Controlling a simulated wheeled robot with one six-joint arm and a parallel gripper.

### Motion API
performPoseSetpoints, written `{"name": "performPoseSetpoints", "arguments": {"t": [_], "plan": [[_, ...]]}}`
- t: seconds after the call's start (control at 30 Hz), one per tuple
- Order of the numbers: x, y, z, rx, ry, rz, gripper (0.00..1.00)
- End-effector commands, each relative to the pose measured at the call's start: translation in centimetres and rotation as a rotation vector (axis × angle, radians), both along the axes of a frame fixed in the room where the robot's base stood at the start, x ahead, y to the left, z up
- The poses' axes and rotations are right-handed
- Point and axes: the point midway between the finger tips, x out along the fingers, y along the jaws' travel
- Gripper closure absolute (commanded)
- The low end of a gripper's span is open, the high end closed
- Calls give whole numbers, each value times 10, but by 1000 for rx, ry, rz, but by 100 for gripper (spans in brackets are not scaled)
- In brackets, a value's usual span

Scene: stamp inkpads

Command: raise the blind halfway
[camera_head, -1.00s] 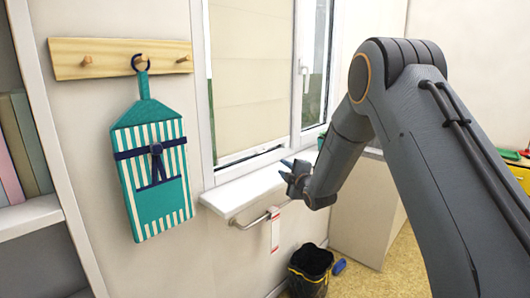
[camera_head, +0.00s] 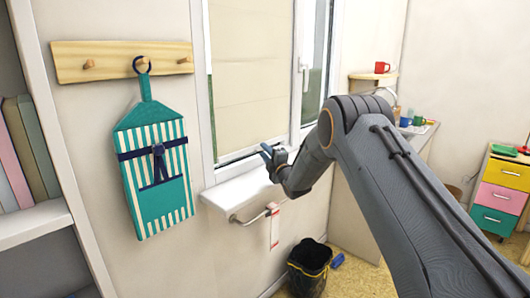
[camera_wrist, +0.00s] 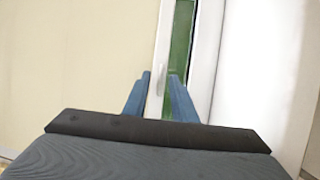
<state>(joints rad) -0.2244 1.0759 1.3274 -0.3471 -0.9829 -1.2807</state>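The beige blind (camera_head: 252,75) hangs in the left window pane, lowered almost to the bottom of the frame, with a narrow gap of glass under it. It fills the left of the wrist view (camera_wrist: 70,60) as a pale surface. My gripper (camera_head: 268,156) is above the white window sill (camera_head: 240,190), in front of the lower right part of the blind. In the wrist view, its two blue fingers (camera_wrist: 159,85) stand apart with nothing visible between them but the window behind. I cannot tell whether a finger touches the blind.
A window handle (camera_head: 305,75) is on the frame to the right. A rail with a white-and-red tag (camera_head: 275,228) is below the sill. A black bin (camera_head: 308,268) stands on the floor below.

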Motion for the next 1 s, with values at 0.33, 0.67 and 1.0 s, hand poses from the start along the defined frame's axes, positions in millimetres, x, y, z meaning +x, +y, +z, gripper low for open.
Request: {"name": "performPoseSetpoints", "arguments": {"t": [0.33, 0.67, 1.0], "plan": [[2, 1, 0, 0, 0, 0, 84], [2, 0, 0, 0, 0, -1, 100], [1, 0, 0, 0, 1, -1, 100]]}}
